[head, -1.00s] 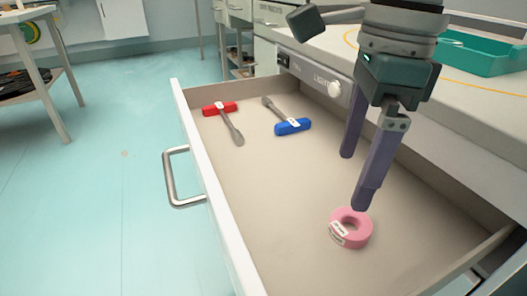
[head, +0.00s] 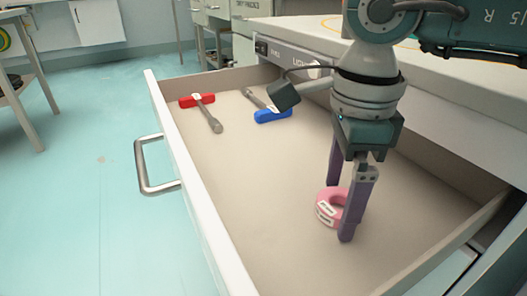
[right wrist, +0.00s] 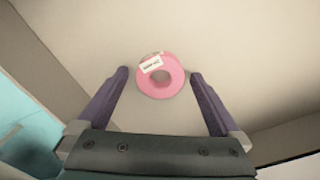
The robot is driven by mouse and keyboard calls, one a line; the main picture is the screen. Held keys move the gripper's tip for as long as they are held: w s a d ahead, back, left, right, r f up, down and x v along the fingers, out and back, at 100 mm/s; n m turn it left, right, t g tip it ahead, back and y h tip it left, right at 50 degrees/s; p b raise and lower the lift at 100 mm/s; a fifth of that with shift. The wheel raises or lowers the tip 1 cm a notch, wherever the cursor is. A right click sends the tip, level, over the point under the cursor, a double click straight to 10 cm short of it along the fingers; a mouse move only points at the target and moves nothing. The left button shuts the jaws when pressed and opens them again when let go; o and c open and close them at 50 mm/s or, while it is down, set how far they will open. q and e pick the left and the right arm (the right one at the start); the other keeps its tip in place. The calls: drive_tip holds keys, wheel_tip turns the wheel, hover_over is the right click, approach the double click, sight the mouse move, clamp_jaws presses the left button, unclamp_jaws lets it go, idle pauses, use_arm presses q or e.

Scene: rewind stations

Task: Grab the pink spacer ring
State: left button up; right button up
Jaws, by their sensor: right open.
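The pink spacer ring (head: 325,209) with a white label lies flat on the floor of the open drawer (head: 255,205). It also shows in the right wrist view (right wrist: 143,84), ahead of and between the two fingertips. My right gripper (head: 340,212) is open and points down into the drawer, one finger on the near side of the ring and one behind it. In the right wrist view the right gripper (right wrist: 158,75) has a gap between each finger and the ring. The near finger hides part of the ring in the head view. My left gripper is not in view.
A red-handled tool (head: 197,101) and a blue-handled tool (head: 272,116) lie in the far part of the drawer. The drawer's white front wall (head: 190,180) with its metal handle (head: 142,168) is on the left. The counter (head: 450,105) stands to the right. The drawer floor between tools and ring is clear.

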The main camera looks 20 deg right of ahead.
drive_tip(key=shift+c, duration=0.4)
drive_tip(key=shift+r, duration=0.1)
drive_tip(key=c, duration=1.2)
drive_tip(key=shift+c, duration=0.2)
